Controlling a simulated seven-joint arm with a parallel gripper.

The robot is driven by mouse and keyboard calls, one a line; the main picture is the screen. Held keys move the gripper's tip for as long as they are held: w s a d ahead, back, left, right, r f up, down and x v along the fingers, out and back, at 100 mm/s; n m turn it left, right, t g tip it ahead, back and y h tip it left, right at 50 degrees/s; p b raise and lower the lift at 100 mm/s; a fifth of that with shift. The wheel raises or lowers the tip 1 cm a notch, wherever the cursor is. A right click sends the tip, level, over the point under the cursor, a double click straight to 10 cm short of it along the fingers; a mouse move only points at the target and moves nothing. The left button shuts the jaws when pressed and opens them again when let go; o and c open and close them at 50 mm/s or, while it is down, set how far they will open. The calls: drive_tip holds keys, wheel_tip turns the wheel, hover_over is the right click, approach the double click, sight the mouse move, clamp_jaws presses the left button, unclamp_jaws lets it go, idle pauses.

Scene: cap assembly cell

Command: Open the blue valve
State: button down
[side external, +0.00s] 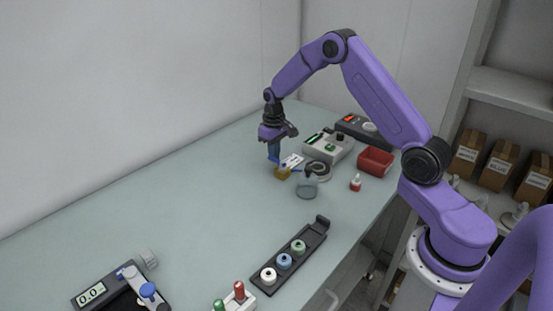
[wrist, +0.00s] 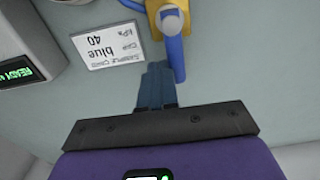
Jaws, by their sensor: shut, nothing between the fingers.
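The blue valve has a yellow body (side external: 283,174) on the far part of the table; in the wrist view, the body (wrist: 160,12) is at the top edge, partly cut off.
A card (wrist: 112,45) reading "blue 40" lies by the valve. A grey device (side external: 328,147), a glass beaker (side external: 307,189), a small bottle (side external: 355,184) and a red bin (side external: 376,161) stand close by. A cap rack (side external: 290,258) is nearer; the table's left middle is clear.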

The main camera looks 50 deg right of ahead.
drive_tip(key=shift+a, duration=0.1)
drive_tip(key=shift+w+a, duration=0.1)
drive_tip(key=shift+a, duration=0.35)
idle(0.4)
